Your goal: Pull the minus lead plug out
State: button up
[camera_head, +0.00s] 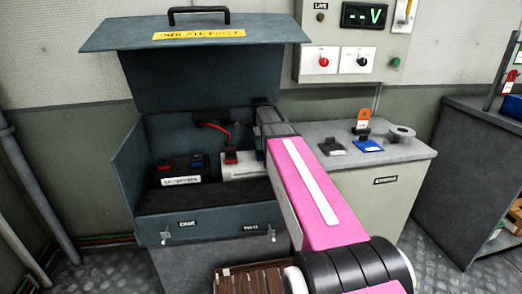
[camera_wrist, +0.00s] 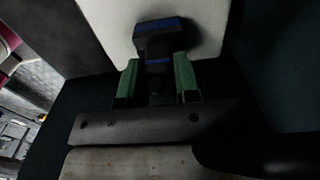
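In the wrist view, a black plug with blue bands (camera_wrist: 157,45), which looks like the minus lead plug, stands at the pale top of a battery (camera_wrist: 108,22). My gripper (camera_wrist: 157,78) has its two green fingers on either side of the plug's narrow black part. The fingers lie close to it, but I cannot tell whether they press on it. In the head view, my pink arm reaches into the open box (camera_head: 125,165) and hides the gripper and this plug. A red plug (camera_head: 231,157) with a red lead sits on the pale battery (camera_head: 238,172).
A dark battery (camera_head: 182,170) stands left in the box. The raised lid (camera_head: 195,32) reads "ISOLATE FIRST". Right of my arm, a bench (camera_head: 400,155) holds a black block, a blue block (camera_head: 368,145) and a grey spool (camera_head: 401,133). A voltage panel (camera_head: 345,45) hangs behind.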

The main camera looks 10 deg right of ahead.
jog(key=shift+c, duration=0.5)
jog(key=shift+r, duration=1.95)
jog(key=shift+r, duration=1.85)
